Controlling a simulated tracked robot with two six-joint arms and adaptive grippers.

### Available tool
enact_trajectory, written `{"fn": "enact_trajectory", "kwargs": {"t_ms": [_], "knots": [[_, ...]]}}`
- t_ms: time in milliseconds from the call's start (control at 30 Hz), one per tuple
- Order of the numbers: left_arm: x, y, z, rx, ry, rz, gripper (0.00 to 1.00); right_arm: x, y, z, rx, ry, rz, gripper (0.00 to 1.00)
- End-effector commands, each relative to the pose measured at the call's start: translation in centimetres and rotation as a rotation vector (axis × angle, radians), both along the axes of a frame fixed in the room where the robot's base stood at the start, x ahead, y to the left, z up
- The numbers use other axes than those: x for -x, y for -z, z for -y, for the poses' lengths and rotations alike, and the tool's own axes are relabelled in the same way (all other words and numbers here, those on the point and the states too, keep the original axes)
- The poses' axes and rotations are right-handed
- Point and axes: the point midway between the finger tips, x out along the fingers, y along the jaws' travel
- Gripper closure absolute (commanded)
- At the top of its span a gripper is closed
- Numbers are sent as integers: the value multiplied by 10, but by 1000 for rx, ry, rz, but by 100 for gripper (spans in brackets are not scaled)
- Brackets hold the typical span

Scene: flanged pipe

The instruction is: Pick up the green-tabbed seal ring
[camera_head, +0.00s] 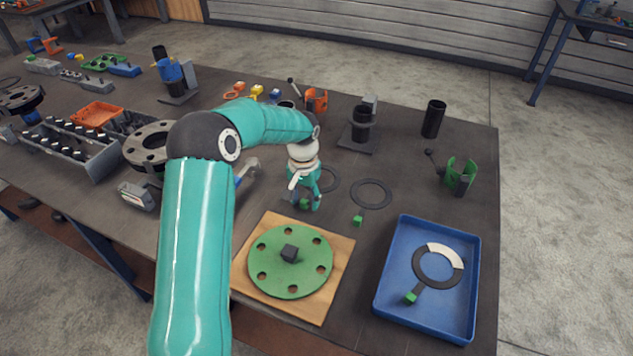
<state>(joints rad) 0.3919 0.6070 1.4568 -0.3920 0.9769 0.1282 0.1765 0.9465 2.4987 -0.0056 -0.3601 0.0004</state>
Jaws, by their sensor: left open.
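My left gripper (304,204) points down over the table and is open. A green tab shows between its fingertips; it belongs to a dark seal ring (334,186) that lies partly behind the gripper. I cannot tell whether the fingers touch the tab. A second dark seal ring (387,184) with a green tab lies flat on the table, just right of the gripper. A third ring (421,264), dark with a white section and a green tab, lies in the blue tray (382,292). My right gripper is not in view.
A green flange disc (270,268) with a dark centre block lies on a wooden board (336,268) in front of the gripper. A black cylinder (433,119), a green bracket (460,174) and a dark stand (360,130) stand behind. Bins and black flanges crowd the left.

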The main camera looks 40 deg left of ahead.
Motion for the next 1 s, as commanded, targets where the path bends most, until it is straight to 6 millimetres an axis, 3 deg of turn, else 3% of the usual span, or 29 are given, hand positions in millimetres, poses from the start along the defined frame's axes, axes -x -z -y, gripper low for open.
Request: {"fn": "enact_trajectory", "kwargs": {"t_ms": [200,500,1000], "knots": [[0,1,0,0,1,1,50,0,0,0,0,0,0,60],[-1,1,0,0,1,1,98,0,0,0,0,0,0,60],[-1,-5,0,-2,1,2,100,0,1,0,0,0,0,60]]}}
